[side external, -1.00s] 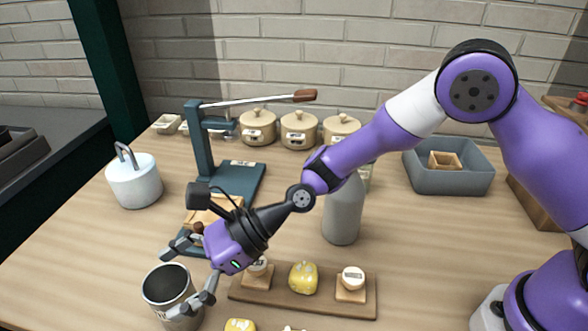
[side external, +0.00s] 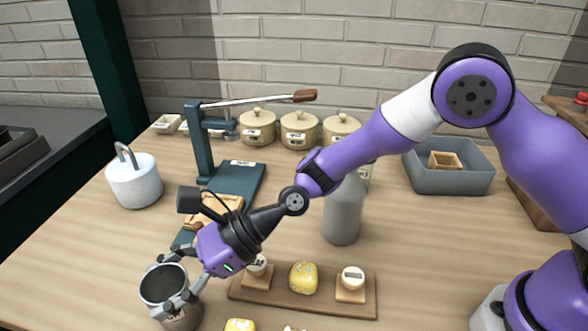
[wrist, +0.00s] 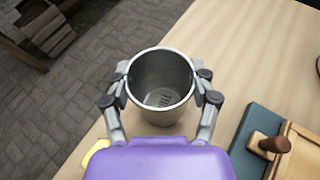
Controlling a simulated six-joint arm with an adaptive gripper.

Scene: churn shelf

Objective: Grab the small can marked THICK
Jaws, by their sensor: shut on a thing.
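A small open grey metal can (side external: 162,285) stands near the front left edge of the table in the side external view. A label on its side is only partly visible, and I cannot read it there. In the wrist view the can (wrist: 160,70) sits between the two fingers, and I look down into its empty inside, with dark marks low on the wall. My gripper (side external: 174,282) is shut on the can, one finger on each side near the rim. It also shows in the wrist view (wrist: 161,82).
A wooden board (side external: 324,302) with small items and a yellow lump (side external: 303,277) lies right of my gripper. A blue lever press (side external: 202,150) stands behind it, a white weight (side external: 134,182) at the left. A grey bottle (side external: 343,212) stands mid-table.

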